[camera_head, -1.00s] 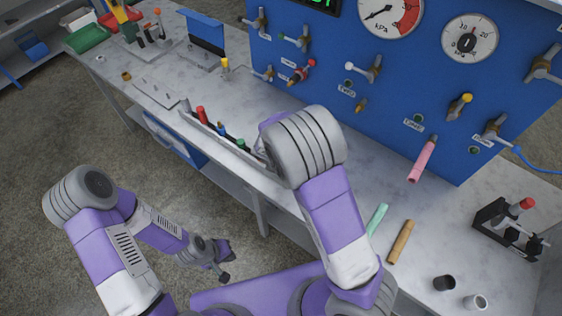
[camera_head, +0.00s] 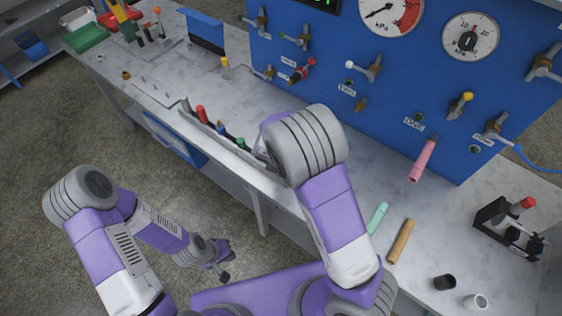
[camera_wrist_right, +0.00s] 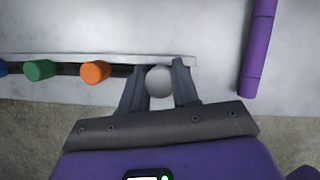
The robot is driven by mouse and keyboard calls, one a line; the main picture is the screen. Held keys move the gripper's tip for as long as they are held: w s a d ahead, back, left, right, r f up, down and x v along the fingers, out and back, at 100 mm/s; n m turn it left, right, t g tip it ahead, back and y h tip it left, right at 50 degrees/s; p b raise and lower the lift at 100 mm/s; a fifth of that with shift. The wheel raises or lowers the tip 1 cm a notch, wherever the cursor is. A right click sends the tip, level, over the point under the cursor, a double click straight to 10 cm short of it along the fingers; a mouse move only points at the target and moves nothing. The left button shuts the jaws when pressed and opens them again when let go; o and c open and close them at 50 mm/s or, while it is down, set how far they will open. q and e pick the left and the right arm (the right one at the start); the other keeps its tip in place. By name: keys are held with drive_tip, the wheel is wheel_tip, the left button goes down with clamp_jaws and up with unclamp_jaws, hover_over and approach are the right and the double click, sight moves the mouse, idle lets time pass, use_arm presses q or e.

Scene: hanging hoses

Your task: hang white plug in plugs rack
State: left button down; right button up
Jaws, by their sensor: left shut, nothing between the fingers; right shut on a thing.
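The white plug (camera_wrist_right: 160,81) shows as a pale round end in the right wrist view. My right gripper (camera_wrist_right: 160,88) is shut on it, one finger on each side. It sits at the right end of the plugs rack (camera_wrist_right: 120,58), in line with the orange (camera_wrist_right: 95,72) and green (camera_wrist_right: 38,70) plugs. I cannot tell whether it is seated in the rack. In the head view the plugs rack (camera_head: 222,146) runs along the table's front edge; my right arm hides the right gripper and white plug. My left gripper (camera_head: 229,262) is shut and empty, low in front of the table.
A purple hose (camera_wrist_right: 258,50) lies right of the gripper. Pink (camera_head: 423,161), mint (camera_head: 378,218) and tan (camera_head: 401,241) hoses are on the right side. A blue gauge panel (camera_head: 330,65) stands behind the table. A black holder (camera_head: 508,228) is at the far right.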

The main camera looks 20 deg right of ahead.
drive_tip(key=shift+f+b, duration=1.05)
drive_tip(key=shift+f, duration=0.3)
drive_tip(key=o, duration=1.1)
drive_tip(key=p+v, duration=0.1)
drive_tip(key=v, duration=0.6)
drive_tip(key=shift+r+p, duration=0.3)
drive_tip(key=shift+r, duration=0.05)
drive_tip(key=shift+a, duration=0.1)
drive_tip(key=shift+s, duration=0.1)
